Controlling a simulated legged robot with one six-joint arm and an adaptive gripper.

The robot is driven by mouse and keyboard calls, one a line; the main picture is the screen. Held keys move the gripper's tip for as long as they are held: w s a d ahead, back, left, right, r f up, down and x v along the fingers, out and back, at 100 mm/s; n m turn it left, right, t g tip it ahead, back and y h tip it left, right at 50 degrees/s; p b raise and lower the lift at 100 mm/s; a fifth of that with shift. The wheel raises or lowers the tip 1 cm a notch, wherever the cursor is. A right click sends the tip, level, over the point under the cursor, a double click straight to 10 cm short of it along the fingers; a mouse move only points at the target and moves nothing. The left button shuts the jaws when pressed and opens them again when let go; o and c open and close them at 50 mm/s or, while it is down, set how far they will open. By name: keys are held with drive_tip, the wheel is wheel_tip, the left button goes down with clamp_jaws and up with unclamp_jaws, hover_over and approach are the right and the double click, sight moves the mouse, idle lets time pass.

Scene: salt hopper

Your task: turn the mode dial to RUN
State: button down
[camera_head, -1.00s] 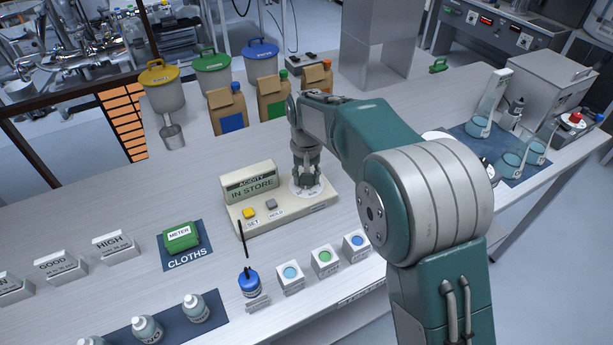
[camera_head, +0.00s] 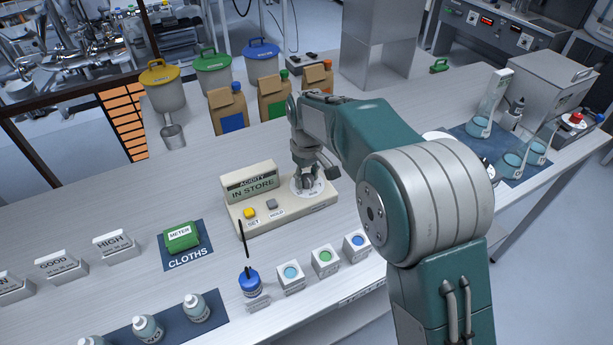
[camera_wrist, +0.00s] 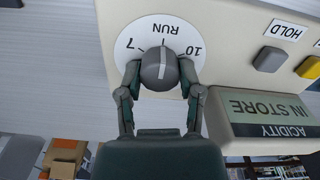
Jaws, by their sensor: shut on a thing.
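The acidity meter (camera_head: 240,212) is a cream box on the bench with a screen reading IN STORE (camera_head: 252,189). Its mode dial is a grey round knob (camera_wrist: 160,68) on a white disc (camera_wrist: 128,50) marked 7, RUN and 10, upside down in the wrist view. The white line on the knob points toward the RUN mark (camera_wrist: 165,28). My gripper (camera_wrist: 160,84) has one finger on each side of the knob and is shut on it. In the head view my gripper (camera_head: 307,180) points down at the disc and hides most of the knob.
Yellow SET (camera_head: 250,213) and grey HOLD (camera_head: 272,203) buttons sit left of the dial. A blue bottle (camera_head: 249,281) with a thin rod above it and several small blocks stand in front. A green meter cloth pack (camera_head: 181,238) lies left. Paper bags (camera_head: 230,110) stand behind.

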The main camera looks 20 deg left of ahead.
sight(306, 176)
drive_tip(key=shift+f, duration=0.2)
drive_tip(key=shift+c, duration=1.3)
unclamp_jaws()
drive_tip(key=shift+r, duration=0.2)
wheel_tip(306, 176, up, 12)
drive_tip(key=shift+f, duration=0.2)
drive_tip(key=shift+w, duration=0.1)
